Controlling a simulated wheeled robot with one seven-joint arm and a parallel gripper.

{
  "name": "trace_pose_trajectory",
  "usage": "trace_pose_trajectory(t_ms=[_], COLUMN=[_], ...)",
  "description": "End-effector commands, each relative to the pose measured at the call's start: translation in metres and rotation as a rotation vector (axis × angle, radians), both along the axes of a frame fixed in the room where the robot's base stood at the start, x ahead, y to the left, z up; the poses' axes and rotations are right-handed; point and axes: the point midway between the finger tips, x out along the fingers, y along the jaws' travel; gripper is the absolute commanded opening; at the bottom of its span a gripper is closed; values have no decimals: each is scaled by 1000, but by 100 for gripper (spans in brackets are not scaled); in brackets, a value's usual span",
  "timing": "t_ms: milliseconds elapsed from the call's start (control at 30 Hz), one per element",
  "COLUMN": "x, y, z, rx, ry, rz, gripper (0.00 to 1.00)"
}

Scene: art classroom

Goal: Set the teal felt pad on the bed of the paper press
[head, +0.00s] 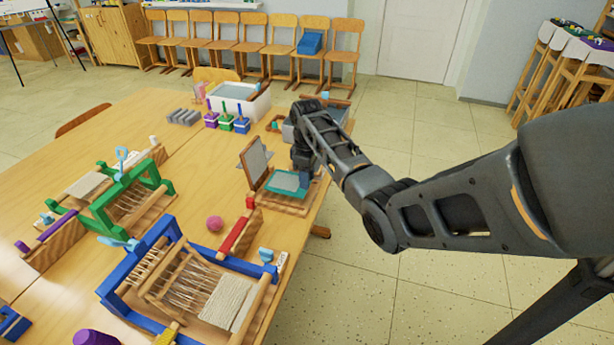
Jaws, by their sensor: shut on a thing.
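The teal felt pad (272,188) is a flat piece with a teal edge and a grey-blue middle, at the table's right edge in the head view. It lies over the bed of the paper press, level or nearly so; I cannot tell whether it rests on the bed. The press has a wooden base (283,207) and a raised, tilted lid with a grey panel (257,160) on its left. My gripper (304,181) points down at the pad's right side and is shut on it. The fingertips are small and partly hidden.
A green loom (125,190) and a blue loom (165,240) stand on the left and front of the table. A pink ball (215,223) and a red-ended wooden bar (238,235) lie near the press. A white tub (240,97) and several coloured stamps stand behind.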

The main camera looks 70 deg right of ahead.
Motion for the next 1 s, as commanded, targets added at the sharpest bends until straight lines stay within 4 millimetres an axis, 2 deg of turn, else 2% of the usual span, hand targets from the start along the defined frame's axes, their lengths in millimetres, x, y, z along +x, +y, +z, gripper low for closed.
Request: trace_pose_trajectory(t_ms=[333,1000], x=[0,0], y=[0,0], z=[-1,-16], rx=[0,0], ry=[0,-1], rz=[0,0], gripper=[6,6])
